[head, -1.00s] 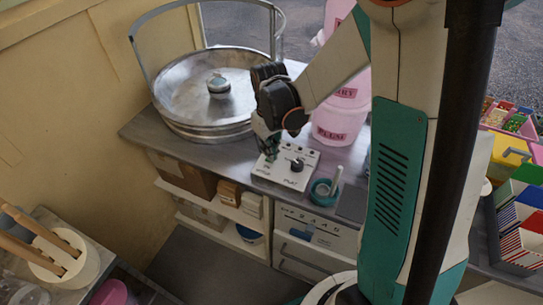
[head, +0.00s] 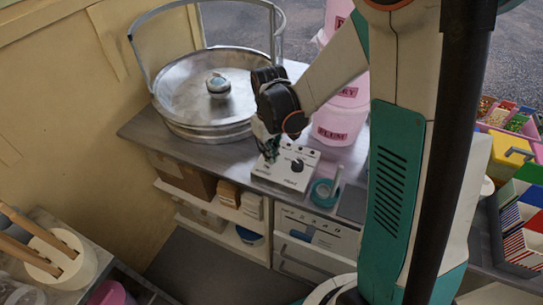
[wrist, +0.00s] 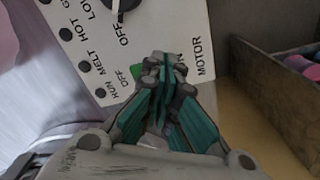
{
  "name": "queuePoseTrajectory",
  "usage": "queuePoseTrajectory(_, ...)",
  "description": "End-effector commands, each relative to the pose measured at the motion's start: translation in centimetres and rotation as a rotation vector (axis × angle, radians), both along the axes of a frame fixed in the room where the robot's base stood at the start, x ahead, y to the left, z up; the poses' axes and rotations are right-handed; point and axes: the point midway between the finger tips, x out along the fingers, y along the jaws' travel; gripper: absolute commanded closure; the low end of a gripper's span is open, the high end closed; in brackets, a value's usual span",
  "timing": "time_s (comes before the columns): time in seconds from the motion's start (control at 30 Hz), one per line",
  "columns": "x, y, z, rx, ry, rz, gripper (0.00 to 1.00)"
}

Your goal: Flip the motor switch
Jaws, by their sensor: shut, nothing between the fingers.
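The white control panel (head: 288,168) sits on the grey counter beside the round metal pan. It carries a black knob (head: 297,165), and in the wrist view the panel (wrist: 150,40) shows the labels MOTOR, OFF, RUN, MELT and HOT. My gripper (head: 270,155) is at the panel's left part. In the wrist view my gripper (wrist: 163,68) is shut and empty, with its tips over the panel by the MOTOR label. The motor switch is hidden behind the fingertips. A bit of green (wrist: 138,71) shows beside them. I cannot tell whether the tips touch the switch.
The large metal pan (head: 172,103) with a hoop rail stands left of the panel. Pink tubs (head: 340,125) stand behind it. A teal ring-shaped holder (head: 325,192) is to its right. Shelves with boxes (head: 228,193) are below. Coloured sweet bins (head: 520,200) are at far right.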

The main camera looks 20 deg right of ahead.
Motion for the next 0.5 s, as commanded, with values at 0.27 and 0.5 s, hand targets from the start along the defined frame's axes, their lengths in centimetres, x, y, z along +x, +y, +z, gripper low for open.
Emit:
queuePoseTrajectory(0.27, 0.0, 0.0, -0.1, 0.000, 0.000, 0.000, 1.00)
queuePoseTrajectory(0.5, 0.0, 0.0, 1.3, 0.000, 0.000, 0.000, 1.00)
